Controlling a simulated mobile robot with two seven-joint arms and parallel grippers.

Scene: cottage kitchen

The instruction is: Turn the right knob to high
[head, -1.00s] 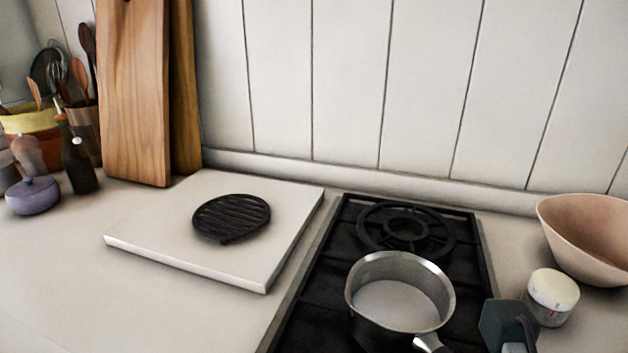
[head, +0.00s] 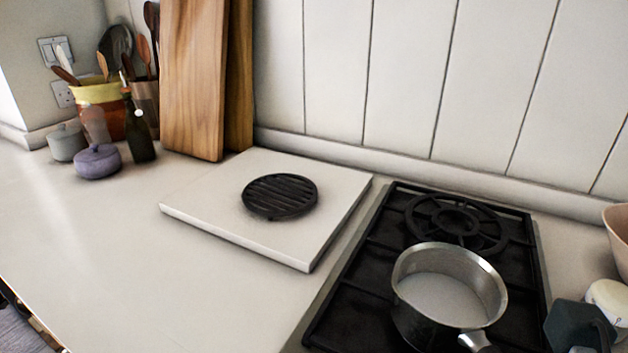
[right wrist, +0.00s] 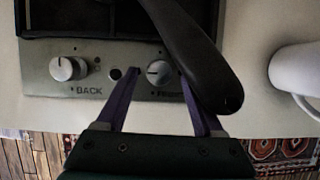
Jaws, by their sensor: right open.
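In the right wrist view, the right knob (right wrist: 158,72) is a round silver-grey knob on the stove's front panel, with a label under it that is partly covered. My right gripper (right wrist: 159,78) is open, with its two purple fingers on either side of this knob. Contact with the knob cannot be told. The left knob (right wrist: 68,68), labelled BACK, sits apart to the left. The knobs are out of sight in the head view. My left gripper is not in view.
A saucepan (head: 445,290) stands on the black hob (head: 365,270). Its dark handle (right wrist: 195,50) passes over the panel close to the right finger. A white object (right wrist: 298,70) is at the right. A white board (head: 225,225) bears a black round trivet (head: 280,196).

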